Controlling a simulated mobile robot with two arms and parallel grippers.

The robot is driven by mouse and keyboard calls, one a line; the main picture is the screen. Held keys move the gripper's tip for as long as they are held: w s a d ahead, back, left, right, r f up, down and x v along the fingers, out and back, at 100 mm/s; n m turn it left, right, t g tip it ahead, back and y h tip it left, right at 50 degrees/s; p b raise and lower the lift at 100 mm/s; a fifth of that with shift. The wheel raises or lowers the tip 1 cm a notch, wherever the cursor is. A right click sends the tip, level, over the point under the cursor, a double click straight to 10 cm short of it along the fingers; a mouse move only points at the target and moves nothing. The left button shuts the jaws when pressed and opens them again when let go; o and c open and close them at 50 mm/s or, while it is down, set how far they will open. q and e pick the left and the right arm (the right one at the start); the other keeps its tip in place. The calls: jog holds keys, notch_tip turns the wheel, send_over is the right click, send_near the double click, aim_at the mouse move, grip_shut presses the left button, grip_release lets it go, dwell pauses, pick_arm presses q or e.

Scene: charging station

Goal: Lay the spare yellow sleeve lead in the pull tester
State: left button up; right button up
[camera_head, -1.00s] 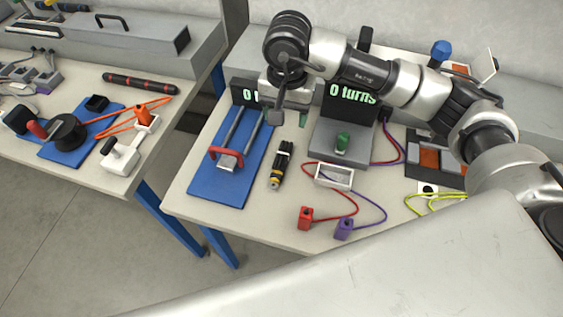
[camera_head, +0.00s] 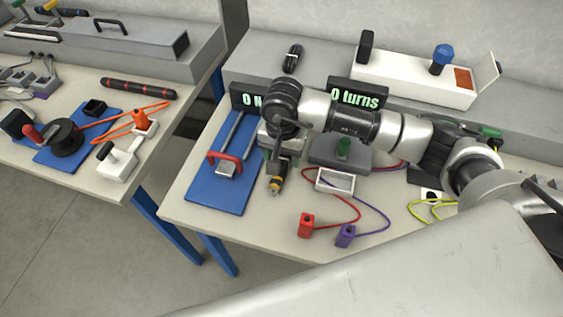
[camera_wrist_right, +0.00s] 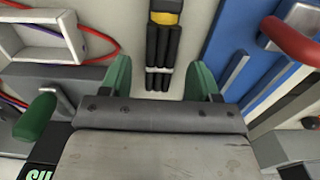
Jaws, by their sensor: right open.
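A black bundled lead with a yellow band (camera_head: 276,184) lies on the table just right of the pull tester. My gripper covers its far end. The pull tester (camera_head: 215,190) is a blue plate with two grey rails, a red handle and a display at its back. My right gripper (camera_head: 281,153) is above the lead, pointing down, open and empty. In the right wrist view, the green fingers (camera_wrist_right: 160,75) stand wide apart, and the lead (camera_wrist_right: 163,45) shows between them in the picture, untouched. My left gripper is not in view.
A grey turns counter with a green knob (camera_head: 343,148) stands to the right. A white open tray (camera_head: 335,181), red and purple plug leads and a yellow cable (camera_head: 430,212) lie nearby. Another black bundle (camera_head: 292,58) rests on the back shelf.

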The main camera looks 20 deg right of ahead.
jog(key=shift+f, duration=0.95)
jog(key=shift+c, duration=0.2)
jog(key=c, duration=1)
jog(key=shift+c, duration=0.2)
